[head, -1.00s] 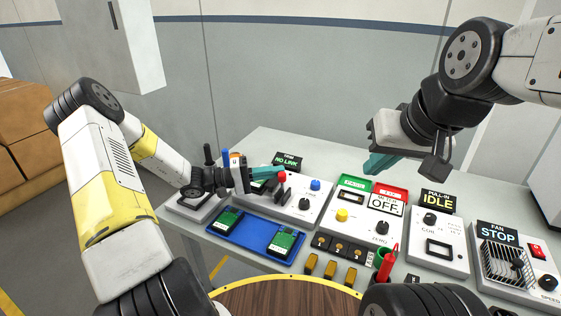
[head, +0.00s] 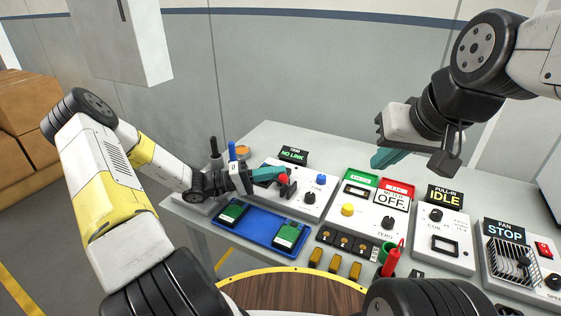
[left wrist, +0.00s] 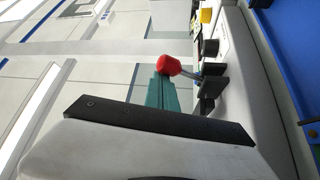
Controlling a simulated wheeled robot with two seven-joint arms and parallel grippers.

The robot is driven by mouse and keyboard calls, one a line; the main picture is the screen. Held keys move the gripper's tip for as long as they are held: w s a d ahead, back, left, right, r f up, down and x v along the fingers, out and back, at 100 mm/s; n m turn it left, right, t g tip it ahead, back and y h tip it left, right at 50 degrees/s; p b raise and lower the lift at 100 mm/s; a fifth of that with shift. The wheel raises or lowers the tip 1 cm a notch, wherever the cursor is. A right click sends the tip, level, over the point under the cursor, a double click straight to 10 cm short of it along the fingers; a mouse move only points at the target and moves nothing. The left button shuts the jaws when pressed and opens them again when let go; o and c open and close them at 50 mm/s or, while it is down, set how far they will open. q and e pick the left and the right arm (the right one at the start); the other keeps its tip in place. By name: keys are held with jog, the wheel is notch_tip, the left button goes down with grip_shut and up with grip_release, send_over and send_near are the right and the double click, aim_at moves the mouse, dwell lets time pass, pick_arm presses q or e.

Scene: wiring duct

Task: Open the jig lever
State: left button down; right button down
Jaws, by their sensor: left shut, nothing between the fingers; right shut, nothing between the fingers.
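The jig lever has a red knob (head: 284,180) and stands on a white panel (head: 310,208) with a NO LINK display. In the left wrist view the red knob (left wrist: 169,65) sits on a thin metal shaft that leans out from the panel. My left gripper (head: 272,174) is shut and empty, its teal fingers right beside the red knob. In the left wrist view the fingers (left wrist: 162,93) lie against or just short of the knob; I cannot tell if they touch. My right gripper (head: 385,159) is shut and empty, raised above the back of the bench.
A blue tray (head: 262,238) with two green boards lies in front of the panel. Other panels with PASS, OFF, IDLE and STOP signs stand to the right.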

pick_arm(q)
jog(key=shift+s+f, duration=0.1)
jog(key=v, duration=0.7)
jog(key=s+d+r+m+g+y, duration=0.2)
jog(key=s+d+r+g+y, duration=0.2)
jog(key=s+r+g+y, duration=0.5)
jog(key=s+a+r+n+t+y, duration=0.1)
jog(key=s+a+r+t+y, duration=0.1)
jog(key=s+r+t+y, duration=0.2)
jog(key=s+a+r+n+t+y, duration=0.1)
jog(key=s+a+r+t+y, duration=0.1)
jog(key=s+r+t+y, duration=0.2)
jog(key=s+r+t, duration=0.3)
jog(key=r, duration=0.1)
jog(key=shift+a+r, duration=0.3)
